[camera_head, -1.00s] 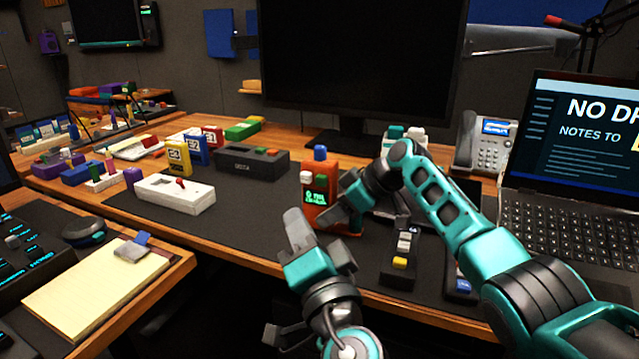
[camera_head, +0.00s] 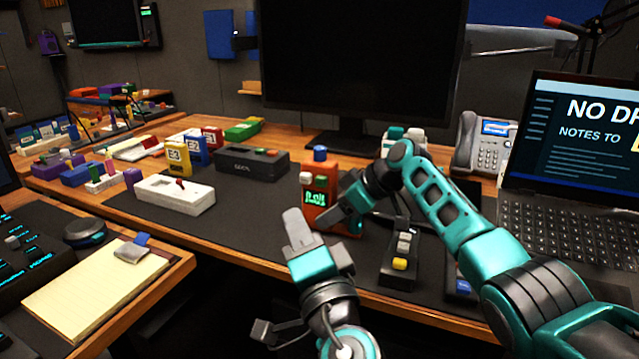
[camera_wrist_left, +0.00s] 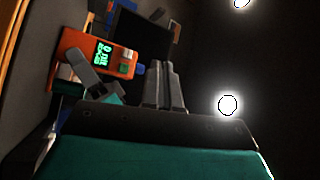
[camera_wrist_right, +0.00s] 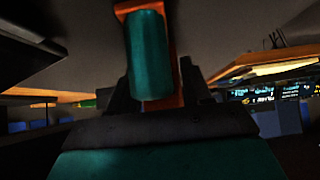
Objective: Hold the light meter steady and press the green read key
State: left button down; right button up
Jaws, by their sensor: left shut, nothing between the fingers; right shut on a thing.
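The orange-red light meter (camera_head: 318,203) stands upright near the desk's front edge, with a lit green readout, a white key and a blue knob on top. The green key (camera_head: 321,181) sits beside the white one, above the readout. My right gripper (camera_head: 334,217) is shut on the meter from the right. The right wrist view shows the meter (camera_wrist_right: 183,85) between its fingers, with a teal cylinder in front. My left gripper (camera_head: 293,216) is shut and empty, in front and left of the meter. In the left wrist view its fingers (camera_wrist_left: 165,88) are apart from the meter (camera_wrist_left: 72,45).
A white box with a red switch (camera_head: 175,194) and a dark box (camera_head: 252,162) lie to the left. A dark device with a yellow key (camera_head: 400,262) lies right of the meter. A monitor (camera_head: 360,65) stands behind; a laptop (camera_head: 570,150) is at right.

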aim_at(321, 182)
pick_arm(q)
jog(key=m, duration=0.5)
jog(key=w+m, duration=0.1)
jog(key=m, duration=0.5)
jog(key=w+a+m+t, duration=0.1)
jog(key=m, duration=0.4)
jog(key=shift+w+a+f+m, duration=0.1)
jog(key=shift+f+m, duration=0.2)
jog(key=shift+f, duration=0.1)
jog(key=shift+w+d, duration=0.55)
jog(key=shift+w, duration=0.8)
jog(key=shift+w+d, duration=0.6)
jog(key=shift+w, duration=0.8)
jog(key=shift+w+d, duration=0.55)
jog(key=shift+w, duration=0.8)
jog(key=shift+w, duration=0.1)
jog(key=shift+w+d, duration=0.15)
jog(key=shift+w, duration=0.15)
